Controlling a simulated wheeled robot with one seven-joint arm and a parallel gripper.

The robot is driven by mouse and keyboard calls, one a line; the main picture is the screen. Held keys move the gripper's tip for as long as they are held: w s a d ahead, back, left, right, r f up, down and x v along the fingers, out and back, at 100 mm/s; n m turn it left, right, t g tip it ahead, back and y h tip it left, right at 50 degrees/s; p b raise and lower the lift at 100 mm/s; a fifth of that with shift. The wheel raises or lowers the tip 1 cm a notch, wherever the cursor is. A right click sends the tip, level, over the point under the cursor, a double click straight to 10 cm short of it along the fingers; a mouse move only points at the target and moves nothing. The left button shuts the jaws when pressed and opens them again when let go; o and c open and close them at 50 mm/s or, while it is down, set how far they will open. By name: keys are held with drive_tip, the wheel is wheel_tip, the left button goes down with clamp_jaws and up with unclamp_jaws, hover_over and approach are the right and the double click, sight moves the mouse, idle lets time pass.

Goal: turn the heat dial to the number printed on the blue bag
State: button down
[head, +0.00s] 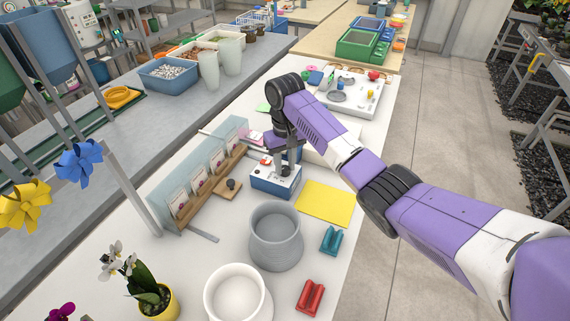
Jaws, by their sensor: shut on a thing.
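A small blue box with a white top (273,186) stands on the white bench, in the middle of the view. My gripper (287,168) points down onto the box's top and is shut on the dial there. The fingers mostly hide the dial, and its pointer and numbers are too small to read. I cannot make out a blue bag with a printed number in this view.
A wooden rack of several packets (203,183) stands left of the box. A yellow sheet (325,203), grey ribbed pot (275,237), white pot (237,295), teal holder (331,240) and red holder (310,297) are nearby. A potted orchid (152,300) stands front left.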

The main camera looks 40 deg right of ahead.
sight(285, 168)
drive_tip(key=c, duration=1.1)
unclamp_jaws()
wheel_tip(285, 168, up, 8)
drive_tip(key=shift+f, duration=0.1)
